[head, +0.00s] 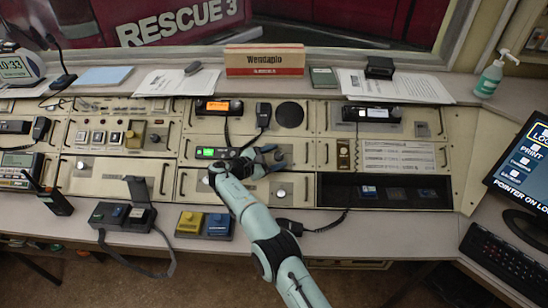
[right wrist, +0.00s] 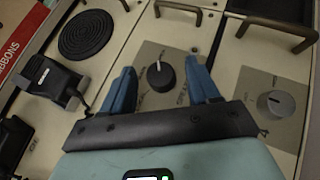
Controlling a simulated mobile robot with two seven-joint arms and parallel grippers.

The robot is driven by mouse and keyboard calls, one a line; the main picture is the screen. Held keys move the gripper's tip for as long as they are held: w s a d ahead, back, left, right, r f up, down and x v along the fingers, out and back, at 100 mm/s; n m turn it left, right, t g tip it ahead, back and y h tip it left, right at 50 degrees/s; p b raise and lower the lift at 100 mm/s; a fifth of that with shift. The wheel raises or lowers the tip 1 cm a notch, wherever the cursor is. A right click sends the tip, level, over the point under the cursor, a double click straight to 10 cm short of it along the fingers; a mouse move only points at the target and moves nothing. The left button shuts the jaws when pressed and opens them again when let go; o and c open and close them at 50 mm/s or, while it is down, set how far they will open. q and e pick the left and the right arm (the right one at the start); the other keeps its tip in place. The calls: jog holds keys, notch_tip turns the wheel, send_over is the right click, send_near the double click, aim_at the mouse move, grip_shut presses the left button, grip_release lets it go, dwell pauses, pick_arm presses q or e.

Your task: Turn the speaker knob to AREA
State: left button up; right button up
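The black speaker knob (right wrist: 160,75) with a white pointer line sits on a grey square plate in the right wrist view. Its pointer aims nearly straight up in that picture, and the lettering around it is too small to read. My right gripper (right wrist: 163,92) is open, with one blue finger on each side of the knob and visible gaps between. In the head view my right gripper (head: 273,157) is over the middle of the console and the knob is hard to make out there. My left gripper is not in view.
A grey knob (right wrist: 277,104) is close to the right finger. A round black speaker (head: 289,114) and a hand microphone (head: 263,114) lie just behind my gripper. Console handles (right wrist: 178,9) stand up nearby. A lit radio (head: 217,153) is to the left.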

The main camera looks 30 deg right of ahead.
jog(key=shift+a, duration=0.15)
jog(key=p+v, duration=0.1)
jog(key=v, duration=1.2)
